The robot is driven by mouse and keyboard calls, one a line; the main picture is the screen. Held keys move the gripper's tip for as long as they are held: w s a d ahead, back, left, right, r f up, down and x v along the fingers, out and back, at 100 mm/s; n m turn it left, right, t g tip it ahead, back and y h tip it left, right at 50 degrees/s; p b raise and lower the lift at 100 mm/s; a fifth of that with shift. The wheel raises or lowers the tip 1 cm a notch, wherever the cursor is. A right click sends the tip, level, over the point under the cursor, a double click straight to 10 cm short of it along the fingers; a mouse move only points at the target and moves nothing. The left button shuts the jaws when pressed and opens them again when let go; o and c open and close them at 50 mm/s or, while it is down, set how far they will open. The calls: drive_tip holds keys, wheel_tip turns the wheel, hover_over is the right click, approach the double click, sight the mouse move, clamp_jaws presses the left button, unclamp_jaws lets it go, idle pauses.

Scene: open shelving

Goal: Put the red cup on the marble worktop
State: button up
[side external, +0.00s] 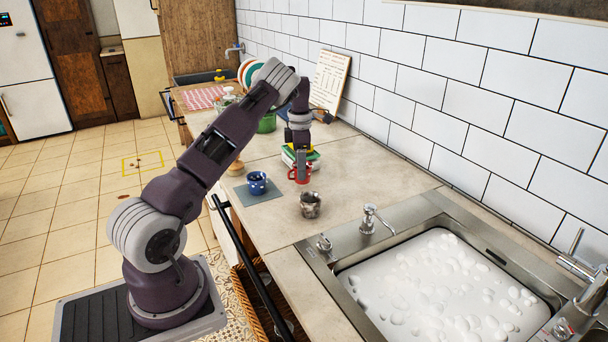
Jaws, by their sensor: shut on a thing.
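The red cup (299,175) is in the side external view, near the middle of the worktop. My gripper (300,165) points down from above and is shut on the cup; the fingers hide part of it. The marble worktop (375,186) is a pale beige counter running along the tiled wall. The cup is over or at the worktop, in front of a small stack of green and yellow items (311,157). I cannot tell whether its base touches the surface.
A blue cup (257,182) stands on a grey mat (250,196) to the left. A grey-brown patterned cup (310,205) is just in front. A sink (440,285) full of suds lies at the right. Worktop between the red cup and wall is clear.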

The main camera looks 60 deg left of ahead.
drive_tip(key=shift+f, duration=1.35)
drive_tip(key=shift+f, duration=0.1)
drive_tip(key=o, duration=1.4)
